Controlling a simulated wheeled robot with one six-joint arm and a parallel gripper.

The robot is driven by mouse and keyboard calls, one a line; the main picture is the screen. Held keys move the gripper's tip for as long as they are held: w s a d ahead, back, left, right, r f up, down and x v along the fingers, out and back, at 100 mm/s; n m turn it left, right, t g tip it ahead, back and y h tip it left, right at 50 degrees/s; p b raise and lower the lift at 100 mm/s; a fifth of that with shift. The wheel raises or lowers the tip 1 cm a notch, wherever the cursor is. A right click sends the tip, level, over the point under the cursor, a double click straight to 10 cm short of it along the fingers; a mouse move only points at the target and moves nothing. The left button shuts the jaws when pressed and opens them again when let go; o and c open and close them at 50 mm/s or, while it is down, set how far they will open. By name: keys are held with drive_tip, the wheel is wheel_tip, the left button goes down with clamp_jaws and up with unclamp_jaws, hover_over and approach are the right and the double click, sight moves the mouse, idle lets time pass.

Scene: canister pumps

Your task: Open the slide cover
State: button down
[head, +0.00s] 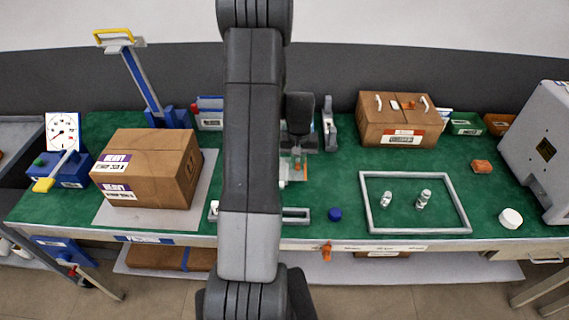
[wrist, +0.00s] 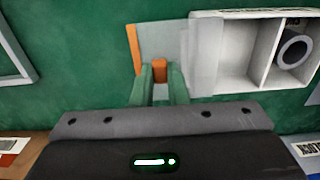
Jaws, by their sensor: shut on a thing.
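The slide cover (wrist: 170,42) is a pale, see-through panel with an orange edge strip and a small orange knob (wrist: 159,70). In the wrist view it sticks out from the left end of a white case (wrist: 206,55). The case's compartments to the right are uncovered, and one holds a grey ring-ended cylinder (wrist: 294,48). My gripper (wrist: 159,84) is shut on the orange knob, with one green finger on each side. In the head view, the cover (head: 296,165) shows just right of my arm, which hides most of the case.
A grey rectangular frame (head: 466,205) around two small vials (head: 423,198) lies to the right. A blue cap (head: 335,214) lies near the front edge. A large cardboard box (head: 150,165) stands left, and a smaller box (head: 398,120) stands behind.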

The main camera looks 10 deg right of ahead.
sight(299, 165)
drive_tip(key=shift+d, duration=0.2)
drive_tip(key=c, duration=1.4)
unclamp_jaws()
wheel_tip(299, 165, up, 14)
drive_tip(key=b, duration=0.1)
drive_tip(key=shift+f, duration=0.15)
